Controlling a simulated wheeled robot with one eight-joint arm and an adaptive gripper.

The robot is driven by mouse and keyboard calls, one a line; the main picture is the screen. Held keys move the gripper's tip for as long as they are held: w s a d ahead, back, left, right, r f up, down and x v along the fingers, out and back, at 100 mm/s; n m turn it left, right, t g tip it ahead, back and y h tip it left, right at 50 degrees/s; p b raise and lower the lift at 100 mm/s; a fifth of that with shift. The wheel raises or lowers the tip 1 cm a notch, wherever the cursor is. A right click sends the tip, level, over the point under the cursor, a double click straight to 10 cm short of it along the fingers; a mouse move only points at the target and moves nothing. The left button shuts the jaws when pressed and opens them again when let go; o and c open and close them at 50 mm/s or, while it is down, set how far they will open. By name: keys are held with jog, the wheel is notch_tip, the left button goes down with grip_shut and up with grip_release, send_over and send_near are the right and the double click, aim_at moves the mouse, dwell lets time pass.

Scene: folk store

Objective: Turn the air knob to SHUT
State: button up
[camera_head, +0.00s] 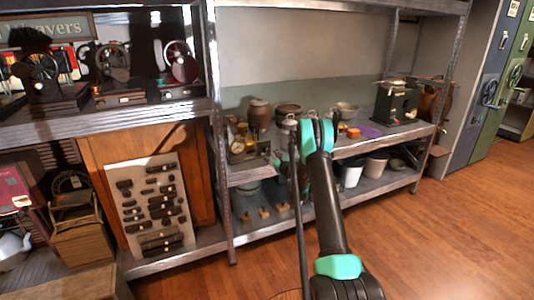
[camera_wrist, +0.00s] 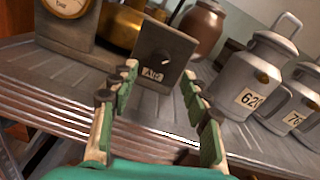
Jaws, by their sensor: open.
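The air control is a dark box (camera_wrist: 163,52) with a tag reading "Air" (camera_wrist: 152,74) on its front, standing on the metal shelf in the wrist view. A small pale knob or pointer (camera_wrist: 166,62) shows on its face; its exact setting is too small to read. My gripper (camera_wrist: 158,80) is open and empty, its green-padded fingers spread to the left and right of the box in the picture. The fingertips appear apart from the knob. In the head view my arm reaches to the shelf near the gauge (camera_head: 237,147).
A brass gauge (camera_wrist: 68,6) stands left of the box. A brown jar (camera_wrist: 200,28) is behind, and grey milk cans (camera_wrist: 252,75) with number tags stand to the right.

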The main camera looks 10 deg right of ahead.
aim_at(266, 151)
jog(key=shift+x, duration=2.25)
jog(key=shift+a, duration=0.1)
grip_shut()
